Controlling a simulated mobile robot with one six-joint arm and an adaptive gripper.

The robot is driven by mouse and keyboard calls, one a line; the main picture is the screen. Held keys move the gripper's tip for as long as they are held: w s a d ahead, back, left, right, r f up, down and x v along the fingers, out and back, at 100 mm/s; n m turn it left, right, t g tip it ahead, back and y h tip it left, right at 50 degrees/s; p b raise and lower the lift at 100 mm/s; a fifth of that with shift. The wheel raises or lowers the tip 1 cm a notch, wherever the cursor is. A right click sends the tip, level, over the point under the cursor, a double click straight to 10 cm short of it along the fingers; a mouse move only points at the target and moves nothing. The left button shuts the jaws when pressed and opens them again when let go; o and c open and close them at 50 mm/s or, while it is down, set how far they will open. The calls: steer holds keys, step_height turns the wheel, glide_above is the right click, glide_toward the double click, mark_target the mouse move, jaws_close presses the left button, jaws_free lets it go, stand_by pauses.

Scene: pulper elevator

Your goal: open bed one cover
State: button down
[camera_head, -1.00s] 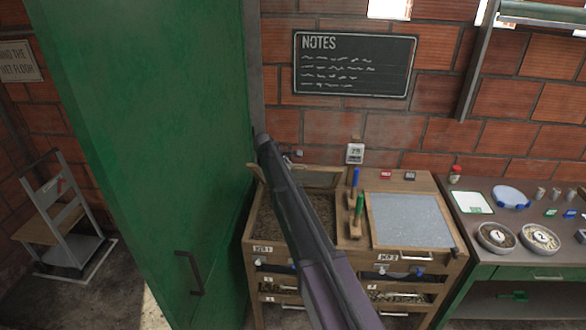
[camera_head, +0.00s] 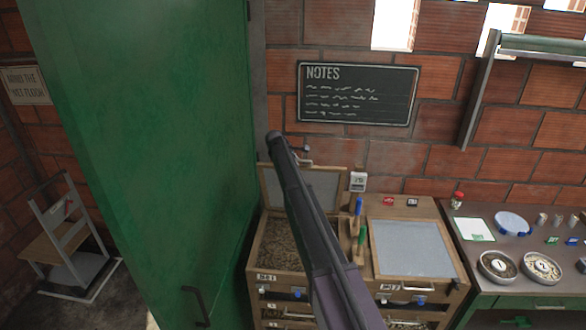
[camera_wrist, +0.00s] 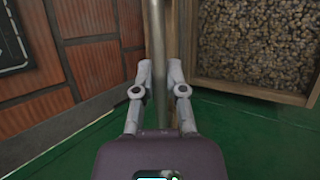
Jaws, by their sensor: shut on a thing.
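Bed one is the left wooden box, labelled "BED 1", with brown, bean-like material inside (camera_head: 281,240). Its cover (camera_head: 325,188), a wood-framed grey panel, stands raised at the back of the box, with its hinge hidden. My gripper (camera_head: 303,156) is at the cover's top edge, partly hidden by my dark arm. In the wrist view, my gripper (camera_wrist: 160,70) is shut on a metal bar, which I take to be the cover's handle (camera_wrist: 159,40). The bed's contents (camera_wrist: 256,42) show to the right of the bar.
The neighbouring bed's grey cover (camera_head: 412,248) lies closed. Blue- and green-handled tools (camera_head: 358,206) stand between the beds. A tall green panel (camera_head: 165,150) is close on the left. A brick wall with a notes board (camera_head: 357,94) is behind. A bench with bowls (camera_head: 497,266) stands right.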

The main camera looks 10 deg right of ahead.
steer(key=w, duration=0.1)
steer(key=w+d+r, duration=0.1)
steer(key=w, duration=0.1)
steer(key=w+p, duration=0.1)
steer(key=shift+w+d+r, duration=0.15)
steer(key=shift+w+d, duration=0.15)
steer(key=shift+w, duration=0.1)
steer(key=c, duration=0.7)
jaws_free()
steer(key=shift+a, duration=0.1)
